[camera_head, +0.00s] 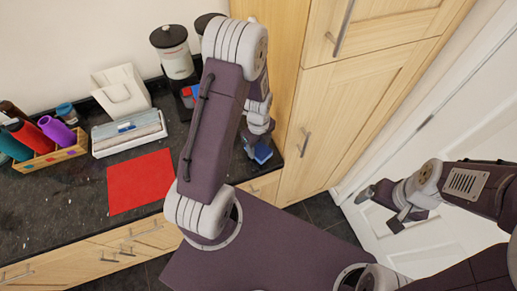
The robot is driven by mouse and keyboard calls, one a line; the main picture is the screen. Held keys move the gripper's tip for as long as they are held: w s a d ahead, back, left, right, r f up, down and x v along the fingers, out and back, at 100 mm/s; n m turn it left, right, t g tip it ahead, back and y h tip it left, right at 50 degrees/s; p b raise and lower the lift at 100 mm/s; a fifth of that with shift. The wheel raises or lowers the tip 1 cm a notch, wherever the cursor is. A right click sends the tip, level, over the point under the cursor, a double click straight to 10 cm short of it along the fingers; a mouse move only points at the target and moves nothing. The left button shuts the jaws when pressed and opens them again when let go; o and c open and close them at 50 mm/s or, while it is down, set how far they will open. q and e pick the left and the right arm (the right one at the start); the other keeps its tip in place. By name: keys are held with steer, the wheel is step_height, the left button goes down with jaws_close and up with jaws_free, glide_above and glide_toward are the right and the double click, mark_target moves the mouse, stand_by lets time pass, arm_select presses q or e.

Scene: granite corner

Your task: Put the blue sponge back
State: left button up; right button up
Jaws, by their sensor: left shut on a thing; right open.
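The blue sponge (263,153) is at the right end of the dark counter. My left gripper (260,142) reaches down over the counter and is shut on the sponge. The gripper hides part of the sponge, and I cannot tell whether the sponge touches the counter. My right gripper (382,205) is open and empty, out to the right in front of the white door.
A red mat (140,181) lies on the dark counter (60,205). Behind it are a white tray (129,145), a white holder (121,91), a wooden crate (65,153) of bottles and a white canister (177,62). Tall wooden cupboards (345,110) stand right of the counter.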

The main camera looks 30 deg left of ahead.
arm_select(q)
steer(key=shift+s+f, duration=0.1)
steer(key=shift+f, duration=0.95)
steer(key=shift+f, duration=0.1)
steer(key=o, duration=0.8)
steer(key=shift+f, duration=0.1)
steer(key=o, duration=0.4)
